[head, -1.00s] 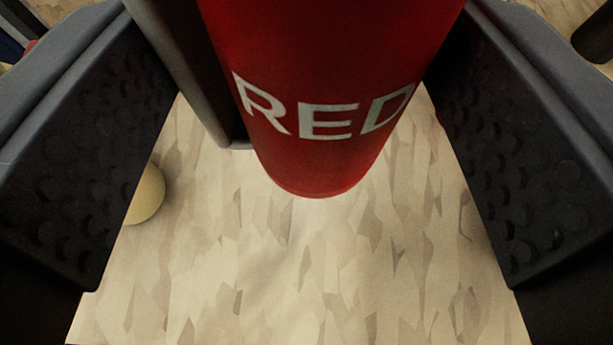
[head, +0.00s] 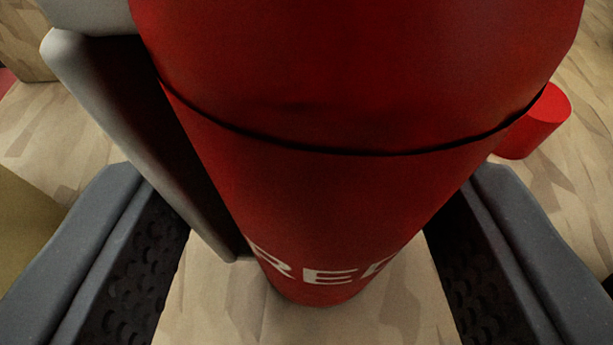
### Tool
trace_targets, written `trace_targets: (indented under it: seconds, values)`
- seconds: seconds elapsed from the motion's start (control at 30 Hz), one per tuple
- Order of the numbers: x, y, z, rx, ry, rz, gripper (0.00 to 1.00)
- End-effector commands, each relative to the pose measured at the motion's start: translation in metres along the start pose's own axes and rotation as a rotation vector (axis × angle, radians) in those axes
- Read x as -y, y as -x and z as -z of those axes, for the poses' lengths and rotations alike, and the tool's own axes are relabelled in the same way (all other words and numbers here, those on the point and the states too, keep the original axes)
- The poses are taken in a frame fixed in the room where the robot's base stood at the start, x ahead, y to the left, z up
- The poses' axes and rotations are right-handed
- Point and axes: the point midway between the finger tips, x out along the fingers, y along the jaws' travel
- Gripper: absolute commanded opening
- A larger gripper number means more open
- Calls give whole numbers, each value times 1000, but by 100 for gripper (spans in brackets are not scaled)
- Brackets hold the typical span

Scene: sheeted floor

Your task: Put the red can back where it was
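The red can (head: 350,90) is large in the head view, tall and upright-looking, with white "RED" lettering low on its side and a dark seam around it. Its lower end shows against the pale floor; I cannot tell for certain that it touches it. My gripper (head: 307,215) is open, with one dark, studded finger on each side of the can's lower part. A gap shows between the left finger and the can. The right finger appears close to the can's edge, and contact there cannot be told. The can's top is out of frame.
A grey-white slab (head: 135,150) stands close along the can's left side. A small red cylinder (head: 536,122) shows behind the can at right. A yellowish object (head: 25,225) is at the left edge. Patterned floor (head: 580,220) is open at right.

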Motion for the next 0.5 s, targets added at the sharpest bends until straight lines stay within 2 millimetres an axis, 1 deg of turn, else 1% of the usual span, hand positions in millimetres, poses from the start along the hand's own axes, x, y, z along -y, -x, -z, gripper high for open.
trace_targets:
  seconds: [0.03,0.07,0.1,0.43,0.5]
  values:
    - [0,0,-1,0,0,0,53]
    - [0,0,-1,0,0,0,61]
    - [0,0,-1,0,0,0,72]
    - [0,0,1,0,0,0,72]
    - [1,5,1,0,0,1,72]
